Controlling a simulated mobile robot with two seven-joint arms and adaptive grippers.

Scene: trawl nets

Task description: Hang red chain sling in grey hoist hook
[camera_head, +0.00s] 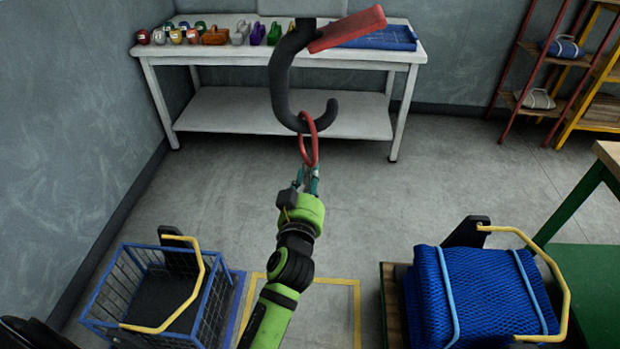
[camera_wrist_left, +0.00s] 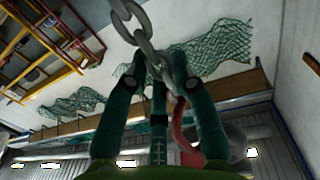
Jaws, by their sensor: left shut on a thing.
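The grey hoist hook (camera_head: 281,85) hangs in the upper middle of the head view, its mouth opening upward to the right. My left gripper (camera_head: 311,181) is just below the ring. In the left wrist view its fingers (camera_wrist_left: 160,72) are shut on grey chain links (camera_wrist_left: 138,28), with part of the red ring (camera_wrist_left: 180,127) beside them. My right gripper is not in view.
A blue wire basket (camera_head: 105,295) is at lower left, and a blue net bundle (camera_head: 480,295) at lower right. Shelves (camera_head: 530,50) stand at right. The middle floor is clear.

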